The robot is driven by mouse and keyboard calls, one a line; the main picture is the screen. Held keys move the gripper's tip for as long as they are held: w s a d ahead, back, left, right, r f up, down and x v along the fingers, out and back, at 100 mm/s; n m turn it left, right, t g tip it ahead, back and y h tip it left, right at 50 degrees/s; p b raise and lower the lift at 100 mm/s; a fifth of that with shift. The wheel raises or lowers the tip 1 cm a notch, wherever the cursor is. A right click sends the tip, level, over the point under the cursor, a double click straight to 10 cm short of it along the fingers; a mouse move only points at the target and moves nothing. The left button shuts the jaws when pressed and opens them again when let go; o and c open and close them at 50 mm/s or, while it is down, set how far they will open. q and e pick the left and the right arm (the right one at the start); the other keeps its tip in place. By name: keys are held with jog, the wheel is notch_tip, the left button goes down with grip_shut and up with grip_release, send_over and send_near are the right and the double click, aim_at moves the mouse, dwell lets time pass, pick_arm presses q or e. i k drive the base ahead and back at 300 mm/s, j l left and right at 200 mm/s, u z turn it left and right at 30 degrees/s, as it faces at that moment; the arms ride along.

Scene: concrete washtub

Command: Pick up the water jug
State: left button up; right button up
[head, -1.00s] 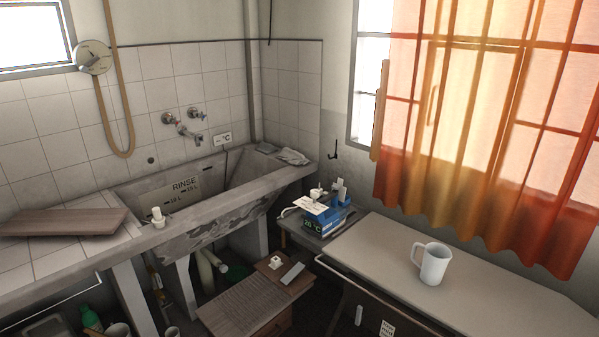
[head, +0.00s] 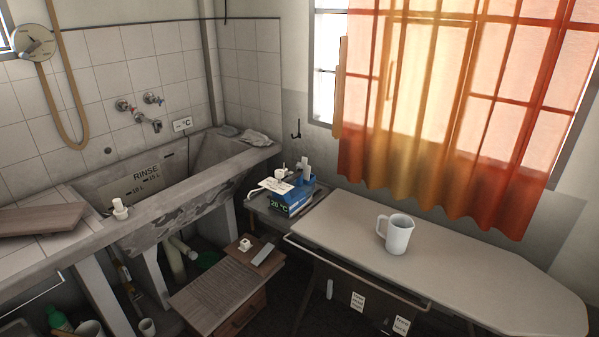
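A white jug (head: 398,235) with a handle on its left side stands upright on the beige-topped table (head: 480,275) at the right in the head view. It looks like the water jug. Its inside is too small to make out, so I cannot tell whether it holds water. Neither of my grippers shows in the view.
A concrete washtub (head: 190,190) marked RINSE stands at the left. A blue box with a temperature display (head: 291,200) sits between tub and table. A low wooden stand (head: 225,290) is in front. An orange curtain (head: 450,110) hangs behind the table, which is clear around the jug.

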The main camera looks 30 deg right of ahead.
aim_at(392, 232)
jog(key=z, duration=1.65)
jog(key=j+z, duration=0.5)
jog(key=z, duration=0.2)
jog(key=k+j+z, duration=0.1)
jog(key=z, duration=0.25)
jog(key=j, duration=0.15)
